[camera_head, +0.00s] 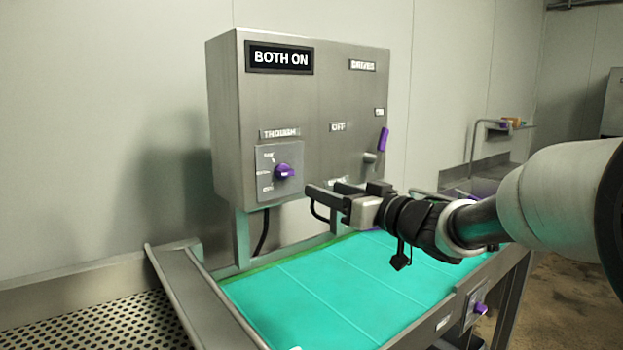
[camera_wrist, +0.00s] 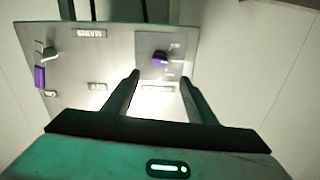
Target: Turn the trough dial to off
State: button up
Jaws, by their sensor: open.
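The trough dial is a purple knob (camera_head: 284,171) on a small square plate (camera_head: 266,184) below a "TROUGH" label, low on the left of a grey control box (camera_head: 225,120). Small position marks beside the knob are too blurred to read. My gripper (camera_head: 322,197) is open and empty, in front of the box, to the right of the knob and a little lower in the head view. In the wrist view the knob (camera_wrist: 160,59) shows beyond and between the two fingertips (camera_wrist: 160,80), apart from both.
A display (camera_head: 279,57) on the box reads "BOTH ON". A purple-handled lever (camera_head: 383,139) sits at the box's right side. A green-lined trough (camera_head: 340,285) lies below. Another purple knob (camera_head: 480,308) is on the trough's front frame. A perforated metal surface (camera_head: 110,325) is at lower left.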

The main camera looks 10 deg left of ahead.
aim_at(289, 175)
jog(key=p+x, duration=0.1)
jog(key=x, duration=1.3)
jog(key=shift+w+a, duration=0.25)
jog(key=shift+a, duration=0.1)
jog(key=c, duration=1.1)
jog(key=n+b, duration=0.1)
jog(key=n, duration=0.4)
jog(key=n+b, duration=0.2)
jog(key=n, duration=0.3)
jog(key=shift+w+d, duration=0.15)
